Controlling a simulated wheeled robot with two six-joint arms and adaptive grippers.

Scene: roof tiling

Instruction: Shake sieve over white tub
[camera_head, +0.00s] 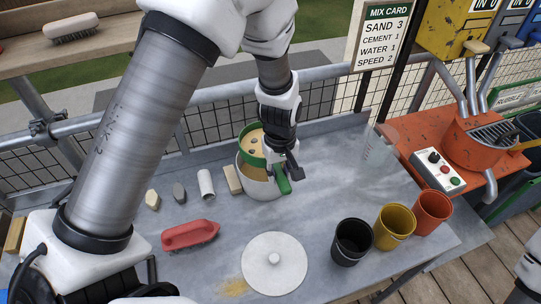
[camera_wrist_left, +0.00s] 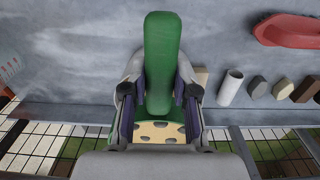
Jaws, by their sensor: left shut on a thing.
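The green sieve (camera_head: 245,138) is at the mouth of the white tub (camera_head: 262,187), holding pale sand with several dark lumps. Whether it rests on the tub or hangs just above it, I cannot tell. My left gripper (camera_head: 287,170) is shut on the sieve's green handle (camera_head: 283,181), which points toward the front of the table. In the left wrist view the handle (camera_wrist_left: 160,55) lies between the two fingers (camera_wrist_left: 160,95), and part of the sandy mesh (camera_wrist_left: 160,132) shows below. The gripper hides part of the sieve and tub. My right gripper is not in view.
A red brush (camera_head: 190,235), white round lid (camera_head: 273,263) and black (camera_head: 352,242), yellow (camera_head: 394,226) and orange (camera_head: 432,212) cups stand in front. Small blocks and a white tube (camera_head: 206,183) lie left of the tub. A clear measuring vessel (camera_head: 380,142) stands right, before the orange mixer (camera_head: 470,143).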

